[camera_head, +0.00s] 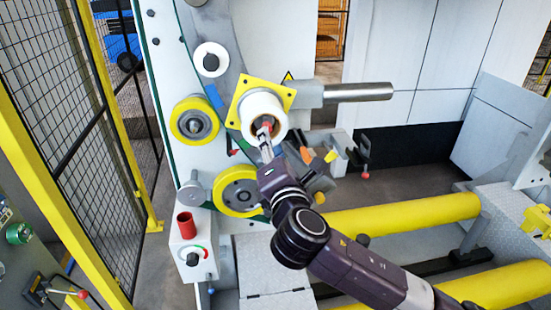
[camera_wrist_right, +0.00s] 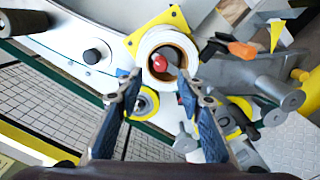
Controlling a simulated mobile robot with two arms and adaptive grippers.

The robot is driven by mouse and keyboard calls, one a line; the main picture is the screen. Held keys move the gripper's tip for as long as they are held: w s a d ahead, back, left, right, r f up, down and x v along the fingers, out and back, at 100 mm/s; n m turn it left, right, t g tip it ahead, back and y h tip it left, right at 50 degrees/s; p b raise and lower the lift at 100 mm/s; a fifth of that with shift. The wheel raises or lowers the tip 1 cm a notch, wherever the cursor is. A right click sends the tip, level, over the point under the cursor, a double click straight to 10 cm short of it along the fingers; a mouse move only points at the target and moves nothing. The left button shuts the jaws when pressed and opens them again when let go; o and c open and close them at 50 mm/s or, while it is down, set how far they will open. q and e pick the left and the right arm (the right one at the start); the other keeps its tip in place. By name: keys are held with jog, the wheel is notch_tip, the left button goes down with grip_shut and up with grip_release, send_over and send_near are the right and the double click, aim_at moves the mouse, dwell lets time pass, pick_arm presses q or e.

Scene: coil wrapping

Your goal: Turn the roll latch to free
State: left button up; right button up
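The white roll (camera_head: 258,104) sits in front of a yellow square plate (camera_head: 243,90) on the grey machine panel. A red knob (camera_head: 266,124), apparently the roll latch, shows at the roll's hollow core. In the right wrist view the red knob (camera_wrist_right: 160,63) lies inside the core of the white roll (camera_wrist_right: 178,40). My right gripper (camera_head: 265,146) is just in front of and below the core. In the wrist view its two fingers (camera_wrist_right: 158,90) are spread apart with nothing between them, and the knob shows beyond their tips. My left gripper is not in view.
A grey metal bar (camera_head: 358,92) sticks out right of the roll. Yellow rollers (camera_head: 195,120) sit left and below. A black lever with an orange handle (camera_wrist_right: 242,49) is close right of the roll. A mesh fence (camera_head: 65,110) bounds the left.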

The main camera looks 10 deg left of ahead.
jog(key=v, duration=0.5)
jog(key=shift+s+d, duration=0.1)
jog(key=shift+s, duration=0.3)
